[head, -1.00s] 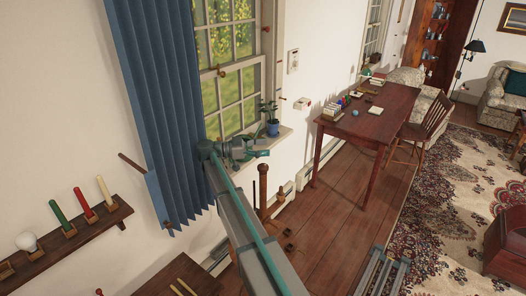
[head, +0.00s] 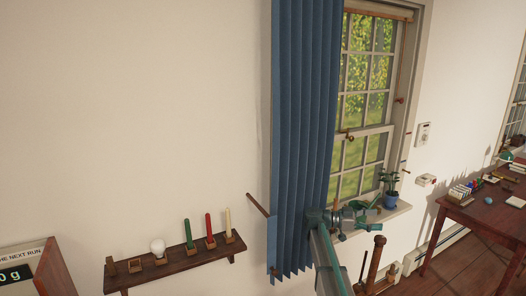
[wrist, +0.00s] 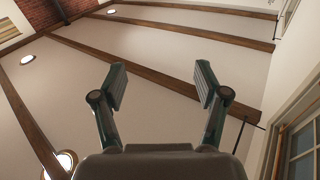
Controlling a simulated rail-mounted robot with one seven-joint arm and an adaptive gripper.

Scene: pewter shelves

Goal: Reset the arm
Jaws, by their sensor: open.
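My arm (head: 326,262) reaches up from the bottom of the head view to the window area, in front of the blue curtain's right edge. My gripper (head: 371,212) shows small there, beside the window sill and close in the picture to the potted plant; whether it touches anything cannot be told. In the wrist view my gripper (wrist: 160,78) is open, its two fingers spread apart with nothing between them. The wrist camera looks up at the ceiling.
A blue curtain (head: 298,130) hangs left of the window. A potted plant (head: 390,190) stands on the sill (head: 372,219). A desk (head: 488,211) stands at right. Ceiling beams (wrist: 180,70) show overhead.

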